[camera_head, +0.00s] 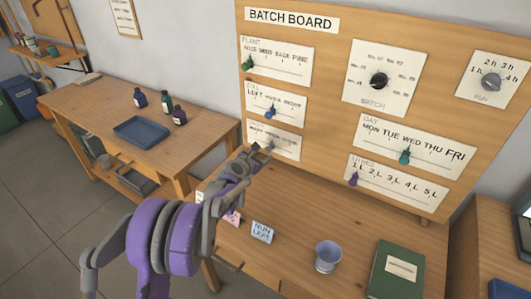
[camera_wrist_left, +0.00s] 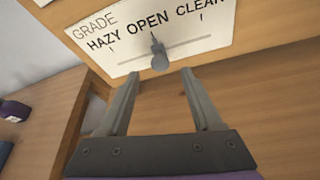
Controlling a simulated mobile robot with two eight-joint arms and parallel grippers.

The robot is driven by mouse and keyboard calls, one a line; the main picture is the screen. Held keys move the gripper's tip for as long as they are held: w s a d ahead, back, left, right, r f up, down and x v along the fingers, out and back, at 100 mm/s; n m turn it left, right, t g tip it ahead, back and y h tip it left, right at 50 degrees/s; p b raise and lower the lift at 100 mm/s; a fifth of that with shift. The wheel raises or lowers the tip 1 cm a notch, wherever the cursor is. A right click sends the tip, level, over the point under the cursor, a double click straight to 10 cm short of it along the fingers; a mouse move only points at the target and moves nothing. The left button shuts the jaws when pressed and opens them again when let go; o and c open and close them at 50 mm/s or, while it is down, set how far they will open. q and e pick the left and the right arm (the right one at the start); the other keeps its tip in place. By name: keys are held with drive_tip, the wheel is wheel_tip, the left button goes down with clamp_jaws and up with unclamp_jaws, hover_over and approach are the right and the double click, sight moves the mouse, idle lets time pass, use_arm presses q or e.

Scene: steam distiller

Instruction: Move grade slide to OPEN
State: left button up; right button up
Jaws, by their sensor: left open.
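The grade panel (camera_wrist_left: 160,30) reads HAZY, OPEN, CLEAR in the left wrist view. It is the lowest left card in the head view, partly hidden behind my gripper. The grey grade slide knob (camera_wrist_left: 159,60) sits on its line with its pointer under the word OPEN. My left gripper (camera_wrist_left: 160,78) is open. Its two fingers point at the board just below the knob, one to each side, with nothing between them. In the head view my left gripper (camera_head: 260,150) is close to the lower left of the board.
The batch board (camera_head: 330,75) carries other slides and two dials. On the desk below are a cup (camera_head: 327,256), a green book (camera_head: 397,270) and a small blue card (camera_head: 262,232). A side table at left holds a blue tray (camera_head: 141,132) and several bottles.

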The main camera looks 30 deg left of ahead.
use_arm(q)
drive_tip(key=v, duration=0.5)
drive_tip(key=shift+s+r, duration=0.1)
drive_tip(key=shift+s, duration=0.2)
drive_tip(key=s+d+r+m+g+h+p, duration=0.1)
drive_tip(key=s+d+r+m+g, duration=0.1)
drive_tip(key=s+d+m, duration=0.5)
drive_tip(key=s+d+r+m+g+h+p, duration=0.1)
drive_tip(key=s+d+r+m+g, duration=0.15)
drive_tip(key=s+d+m, duration=0.45)
drive_tip(key=s+d+f+m+g+p, duration=0.1)
drive_tip(key=s+d+m+g, duration=0.1)
drive_tip(key=s+m, duration=0.7)
drive_tip(key=s+d+f+m+g+y+p, duration=0.1)
drive_tip(key=s+d+f+m, duration=0.1)
drive_tip(key=s+m, duration=0.8)
drive_tip(key=s+d, duration=0.1)
drive_tip(key=s, duration=0.2)
drive_tip(key=shift+f+g+y, duration=0.3)
drive_tip(key=shift+g, duration=0.05)
